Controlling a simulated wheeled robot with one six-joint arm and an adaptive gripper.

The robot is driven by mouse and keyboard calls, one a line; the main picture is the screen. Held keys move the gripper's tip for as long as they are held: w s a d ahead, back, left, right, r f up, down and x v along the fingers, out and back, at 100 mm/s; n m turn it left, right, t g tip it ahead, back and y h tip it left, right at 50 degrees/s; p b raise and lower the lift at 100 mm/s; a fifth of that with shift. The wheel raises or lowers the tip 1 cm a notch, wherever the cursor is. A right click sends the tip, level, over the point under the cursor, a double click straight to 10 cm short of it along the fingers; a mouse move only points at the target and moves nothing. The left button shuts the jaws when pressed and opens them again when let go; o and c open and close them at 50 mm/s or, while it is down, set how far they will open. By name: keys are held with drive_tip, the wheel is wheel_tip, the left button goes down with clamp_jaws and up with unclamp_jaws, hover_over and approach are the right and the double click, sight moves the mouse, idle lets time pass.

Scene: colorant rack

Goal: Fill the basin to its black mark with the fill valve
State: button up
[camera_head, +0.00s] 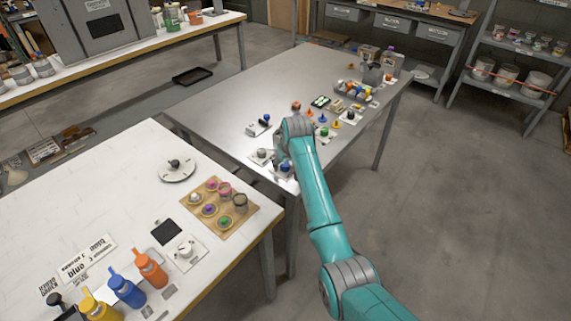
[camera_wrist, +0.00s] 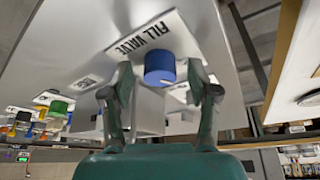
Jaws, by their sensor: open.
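The white plate lettered FILL VALVE (camera_wrist: 122,47) shows upside down in the wrist view, with a blue round knob (camera_wrist: 159,68) on it. The blue knob also shows in the head view (camera_head: 286,168) on the near edge of the metal table. My gripper (camera_wrist: 161,78) is open, one finger on each side of the knob. Gaps seem to remain between fingers and knob. A pale box-like shape (camera_wrist: 150,110) shows behind the fingers; I cannot tell whether it is the basin. I cannot make out a black mark. In the head view my arm hides most of the gripper.
The grey metal table (camera_head: 245,90) holds several small knobs and plates close around the gripper. A white table (camera_head: 110,215) at the near left holds colored bottles and a wooden board (camera_head: 240,217) of small pots. Clear floor lies to the right.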

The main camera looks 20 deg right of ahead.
clamp_jaws()
drive_tip(key=shift+d+n+g+y, duration=0.15)
drive_tip(key=shift+n+y, duration=0.25)
drive_tip(key=shift+n, duration=0.65)
drive_tip(key=shift+n+g+y, duration=0.15)
drive_tip(key=shift+n+y, duration=0.25)
drive_tip(key=shift+n, duration=0.65)
unclamp_jaws()
